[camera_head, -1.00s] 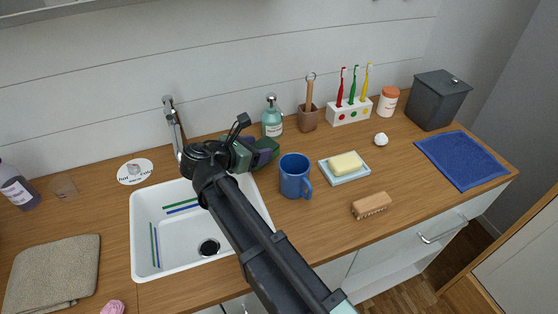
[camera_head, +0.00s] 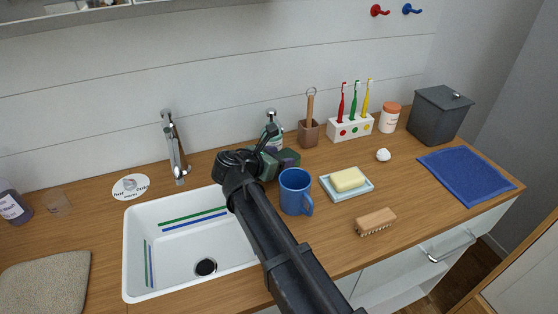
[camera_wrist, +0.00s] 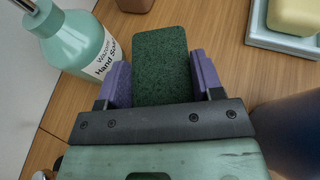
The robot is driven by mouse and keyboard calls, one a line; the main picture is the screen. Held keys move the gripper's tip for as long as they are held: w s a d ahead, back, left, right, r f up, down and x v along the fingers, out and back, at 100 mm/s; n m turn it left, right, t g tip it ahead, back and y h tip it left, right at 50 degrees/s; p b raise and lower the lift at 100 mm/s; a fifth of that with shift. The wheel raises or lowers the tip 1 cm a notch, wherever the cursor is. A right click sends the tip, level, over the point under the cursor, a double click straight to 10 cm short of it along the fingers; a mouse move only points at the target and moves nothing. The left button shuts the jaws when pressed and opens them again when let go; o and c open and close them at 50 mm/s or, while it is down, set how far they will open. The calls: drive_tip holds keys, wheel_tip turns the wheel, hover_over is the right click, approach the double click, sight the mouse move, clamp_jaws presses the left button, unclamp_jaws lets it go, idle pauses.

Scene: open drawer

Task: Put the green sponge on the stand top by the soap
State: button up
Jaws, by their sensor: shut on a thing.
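The green sponge (camera_wrist: 162,65) is held between the two purple fingers of my gripper (camera_wrist: 162,84) in the wrist view. In the head view my gripper (camera_head: 275,163) is over the wooden counter, just behind the blue mug and right of the sink. The sponge's height above the wood is hard to tell. A teal hand soap bottle (camera_wrist: 78,40) stands close at the left in the wrist view and is partly hidden behind my gripper in the head view (camera_head: 272,127). A yellow soap bar (camera_head: 348,179) lies on a pale blue dish (camera_head: 353,194) to the right.
The blue mug (camera_head: 295,190) stands close in front of my gripper. A brown cup (camera_head: 308,136) and a toothbrush holder (camera_head: 350,128) are at the back. A wooden brush (camera_head: 376,221) lies in front. The sink (camera_head: 140,281) is at the left. Bare wood lies around the dish.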

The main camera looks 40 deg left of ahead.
drive_tip(key=shift+f, duration=0.2)
drive_tip(key=o, duration=0.9)
drive_tip(key=shift+r, duration=0.25)
drive_tip(key=shift+s+a+r+p, duration=0.1)
drive_tip(key=shift+s+r+p, duration=0.1)
drive_tip(key=shift+s+p, duration=0.1)
drive_tip(key=p+v, duration=0.4)
drive_tip(key=v, duration=0.7)
drive_tip(key=shift+s+f, duration=0.1)
drive_tip(key=shift+s, duration=0.1)
